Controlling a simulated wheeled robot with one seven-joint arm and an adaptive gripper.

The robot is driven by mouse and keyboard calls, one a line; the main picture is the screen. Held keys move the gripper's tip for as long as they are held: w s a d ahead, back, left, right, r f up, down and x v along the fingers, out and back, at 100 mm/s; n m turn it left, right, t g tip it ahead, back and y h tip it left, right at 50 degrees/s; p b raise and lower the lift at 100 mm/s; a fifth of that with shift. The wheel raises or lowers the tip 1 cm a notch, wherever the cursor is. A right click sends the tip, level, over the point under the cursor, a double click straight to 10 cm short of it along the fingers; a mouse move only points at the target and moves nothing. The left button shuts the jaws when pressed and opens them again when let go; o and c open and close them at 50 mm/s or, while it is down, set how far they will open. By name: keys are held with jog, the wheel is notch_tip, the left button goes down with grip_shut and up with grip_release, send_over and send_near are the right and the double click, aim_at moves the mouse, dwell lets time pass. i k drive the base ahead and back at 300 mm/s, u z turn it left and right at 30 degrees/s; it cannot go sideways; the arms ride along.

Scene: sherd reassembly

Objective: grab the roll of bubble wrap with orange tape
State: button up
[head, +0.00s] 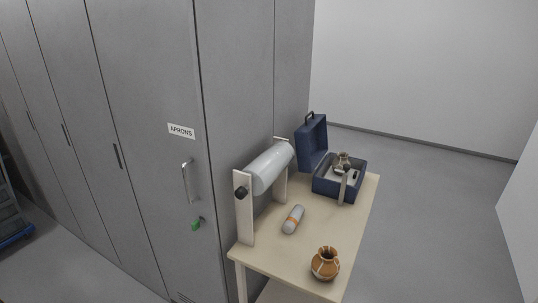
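The roll of bubble wrap with orange tape (293,219) is a small grey cylinder with an orange band around its middle. It lies on its side on the light wooden table (270,258), in front of a larger roll on a stand. Nothing visible covers it. My gripper is not in view.
A large pale roll (270,169) hangs on an upright stand (244,215) at the table's left. A brown jar (325,264) stands near the front edge. An open blue case (325,187) holding a small vase (342,162) sits behind. Grey lockers (150,90) border the left.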

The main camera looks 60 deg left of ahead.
aim_at(290, 224)
jog(key=z, duration=0.05)
jog(key=k, duration=0.1)
jog(key=u, duration=1.15)
